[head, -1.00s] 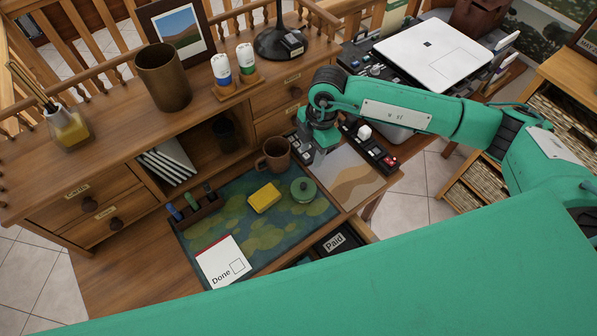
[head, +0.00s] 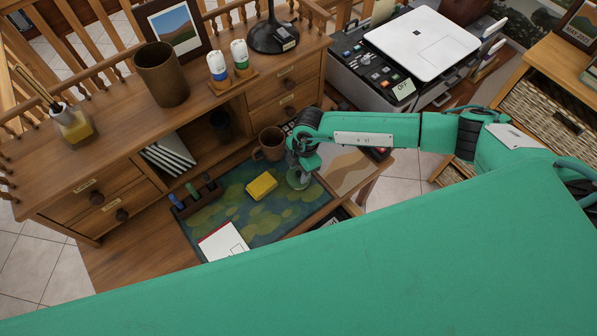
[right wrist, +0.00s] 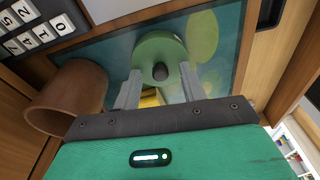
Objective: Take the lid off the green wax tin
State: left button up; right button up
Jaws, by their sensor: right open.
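The green wax tin (right wrist: 151,45) shows in the right wrist view as a round green lid with a dark knob (right wrist: 160,72) in its middle. Nothing is between the fingertips. I cannot tell how high they are above the lid. My left gripper is not in view.
A yellow block (head: 262,186) lies on the patterned mat (head: 232,212) left of the right gripper. A brown mug (head: 270,144) stands close behind it. A dark pen holder (head: 200,206) and a white card (head: 222,242) are farther left. My green body covers the foreground.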

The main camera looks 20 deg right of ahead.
jog(key=shift+f, duration=0.15)
grip_shut()
